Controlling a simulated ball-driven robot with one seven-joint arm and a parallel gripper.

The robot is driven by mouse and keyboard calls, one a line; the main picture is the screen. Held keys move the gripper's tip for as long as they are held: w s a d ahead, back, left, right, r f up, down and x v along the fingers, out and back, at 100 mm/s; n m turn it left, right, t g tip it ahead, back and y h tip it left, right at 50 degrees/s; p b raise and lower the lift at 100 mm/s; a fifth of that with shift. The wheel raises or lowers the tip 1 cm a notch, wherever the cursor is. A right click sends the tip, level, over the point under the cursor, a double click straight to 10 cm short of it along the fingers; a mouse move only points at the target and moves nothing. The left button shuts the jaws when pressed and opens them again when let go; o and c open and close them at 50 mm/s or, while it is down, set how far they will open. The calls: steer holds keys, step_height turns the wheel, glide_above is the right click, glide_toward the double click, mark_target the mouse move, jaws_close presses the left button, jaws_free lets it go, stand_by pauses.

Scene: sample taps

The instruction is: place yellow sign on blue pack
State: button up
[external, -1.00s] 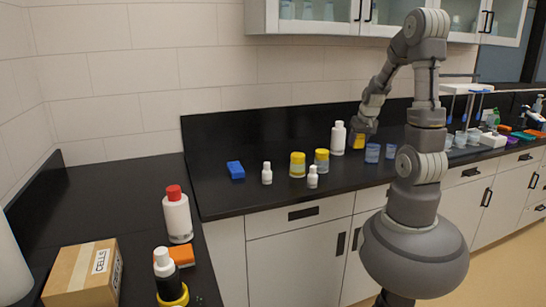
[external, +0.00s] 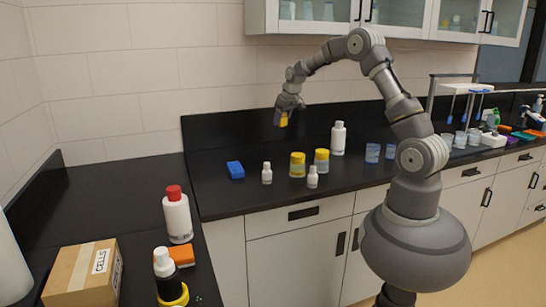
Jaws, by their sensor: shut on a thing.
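The blue pack (external: 236,170) lies on the black counter, left of the small white bottles. My gripper (external: 282,115) is shut on the yellow sign (external: 284,119) and holds it in the air above the counter. It is to the right of the blue pack and higher, roughly over the jars with yellow lids. The fingers hide part of the sign.
Two jars with yellow lids (external: 298,165) and small white bottles (external: 267,173) stand right of the blue pack. A taller white bottle (external: 338,138) and blue cups (external: 372,153) stand further right.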

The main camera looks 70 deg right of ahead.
steer(key=w+a+n, duration=0.2)
steer(key=w+a, duration=0.4)
steer(key=w, duration=0.3)
steer(key=n+y+p, duration=0.1)
steer(key=n+y, duration=0.1)
glide_above(232, 168)
steer(key=s, duration=0.2)
step_height(232, 168, down, 2)
step_height(232, 168, down, 16)
steer(key=shift+w+a+r+b, duration=0.1)
steer(key=shift+w+r+b, duration=0.1)
steer(key=shift+b, duration=0.85)
steer(key=shift+s+r, duration=0.1)
steer(key=shift+s, duration=0.05)
steer(key=o, duration=1)
